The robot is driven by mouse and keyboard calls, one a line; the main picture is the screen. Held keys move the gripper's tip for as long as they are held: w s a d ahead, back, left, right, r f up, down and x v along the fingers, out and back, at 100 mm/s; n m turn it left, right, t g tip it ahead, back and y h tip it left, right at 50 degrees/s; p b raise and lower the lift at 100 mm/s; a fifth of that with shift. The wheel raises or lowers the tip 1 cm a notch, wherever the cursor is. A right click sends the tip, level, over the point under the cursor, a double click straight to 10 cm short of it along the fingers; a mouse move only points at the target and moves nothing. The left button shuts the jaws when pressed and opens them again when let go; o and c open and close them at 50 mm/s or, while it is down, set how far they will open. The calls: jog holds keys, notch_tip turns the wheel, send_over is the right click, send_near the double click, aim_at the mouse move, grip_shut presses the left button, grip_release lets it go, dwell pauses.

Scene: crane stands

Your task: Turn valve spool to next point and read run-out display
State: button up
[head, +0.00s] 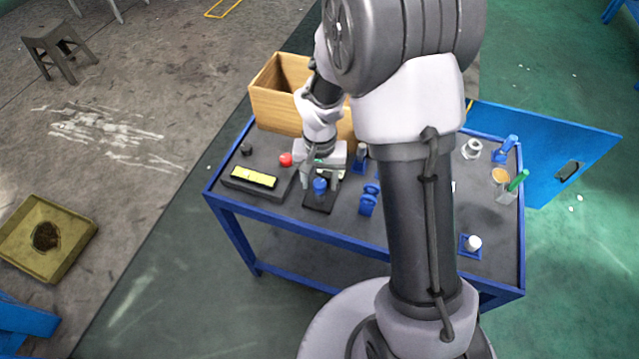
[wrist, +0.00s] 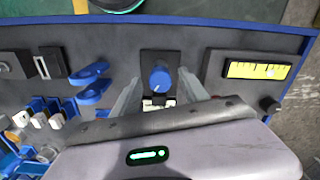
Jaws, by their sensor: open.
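A blue knob (head: 320,186) with a pale pointer mark stands on a small black plate (head: 317,204) on the table. In the wrist view the knob (wrist: 160,76) lies between the fingers of my gripper (wrist: 159,80). My gripper (head: 321,180) is open, one finger on each side, with a visible gap to the knob in the wrist view. A yellow strip with tick marks (head: 253,178), apparently the display, sits on a dark block. In the wrist view the yellow strip (wrist: 258,70) is right of the knob; no reading is legible. I cannot clearly pick out a valve spool.
A red button (head: 285,159) sits between the strip and my gripper. Blue cradles (head: 368,203) stand just right of the knob. A wooden box (head: 277,105) stands behind. A blue holder with a white piece (head: 473,243) and a green-handled tool (head: 518,180) are farther right.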

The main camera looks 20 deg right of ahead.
jog(key=shift+f, duration=0.1)
grip_shut()
